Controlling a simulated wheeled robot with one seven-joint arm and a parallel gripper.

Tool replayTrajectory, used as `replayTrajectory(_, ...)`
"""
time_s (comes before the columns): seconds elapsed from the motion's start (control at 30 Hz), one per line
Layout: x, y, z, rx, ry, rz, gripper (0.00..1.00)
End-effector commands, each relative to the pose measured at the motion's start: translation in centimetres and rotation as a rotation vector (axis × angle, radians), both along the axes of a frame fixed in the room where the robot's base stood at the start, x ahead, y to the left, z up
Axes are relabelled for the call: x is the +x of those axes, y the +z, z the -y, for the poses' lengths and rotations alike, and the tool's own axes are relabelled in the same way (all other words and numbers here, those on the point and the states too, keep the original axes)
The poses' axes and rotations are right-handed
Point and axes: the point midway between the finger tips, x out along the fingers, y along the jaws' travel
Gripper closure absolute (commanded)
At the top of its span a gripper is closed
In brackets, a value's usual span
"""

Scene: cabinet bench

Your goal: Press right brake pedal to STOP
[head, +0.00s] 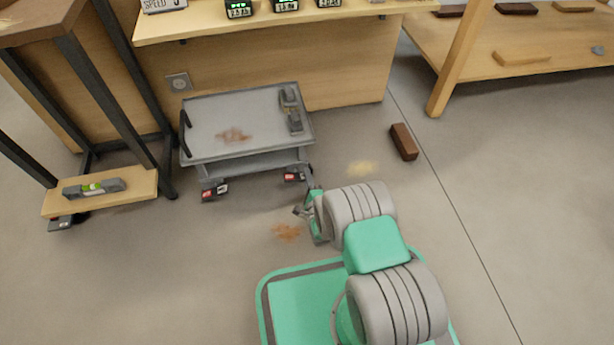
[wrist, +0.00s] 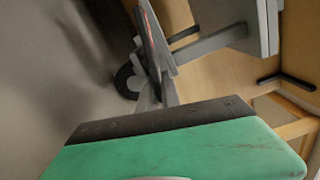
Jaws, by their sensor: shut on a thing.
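A grey cart (head: 240,122) stands against the wooden cabinet with two dark brake pedals with red marks low at its front. The right brake pedal (head: 294,174) is at the cart's right front corner, beside my gripper (head: 312,188). In the wrist view the right brake pedal (wrist: 152,48) is seen nearly edge-on, with a red strip. Its lower end meets the dark pad of my green finger, and my gripper is shut on it. The lettering on it is too small to read. The left brake pedal (head: 215,191) is apart from my gripper.
A tool (head: 291,110) lies on the cart top. A brown block (head: 403,142) lies on the floor at right. A dark-framed stand with a wooden shelf (head: 135,188) is at left. Stains mark the floor, which is otherwise clear in front of the cart.

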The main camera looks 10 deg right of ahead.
Motion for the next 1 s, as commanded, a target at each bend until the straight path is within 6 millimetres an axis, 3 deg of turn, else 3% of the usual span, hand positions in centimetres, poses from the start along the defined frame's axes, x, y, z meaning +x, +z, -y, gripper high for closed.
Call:
replayTrajectory(0.2,0.0,0.2,0.0,-0.035,0.000,0.000,1.00)
replayTrajectory(0.57,-0.1,1.6,0.0,-0.407,0.000,-0.001,1.00)
replayTrajectory(0.9,-0.1,1.6,0.0,-0.436,0.000,-0.001,1.00)
replayTrajectory(0.93,-0.1,1.6,0.0,-0.436,0.000,-0.001,0.90)
replayTrajectory(1.0,-0.1,1.6,0.0,-0.436,0.000,-0.001,0.84)
